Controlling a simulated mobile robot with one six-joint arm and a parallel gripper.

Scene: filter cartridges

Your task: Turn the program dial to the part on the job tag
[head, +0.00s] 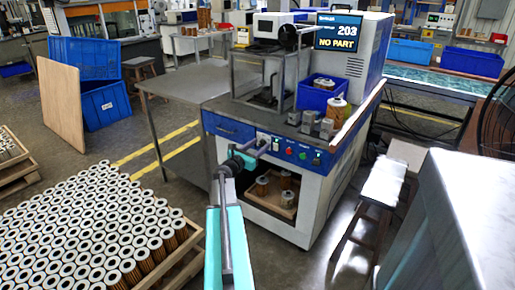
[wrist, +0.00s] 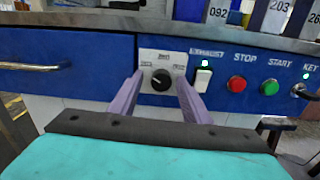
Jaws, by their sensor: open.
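The program dial (wrist: 160,79) is a black knob on a pale plate with small labels, on the blue front panel (wrist: 70,62) of the machine. The labels are too small to read, and I cannot tell which one the dial points to. My gripper (wrist: 159,79) is open, with one purple finger on each side of the dial in the wrist view. Whether the fingers touch it is unclear. In the head view my gripper (head: 262,146) is at the panel and hides the dial. I cannot make out a job tag.
Right of the dial are a lit rocker switch (wrist: 202,79), a red stop button (wrist: 237,83), a green start button (wrist: 269,87) and a key switch (wrist: 300,90). A drawer handle (wrist: 30,67) is left.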

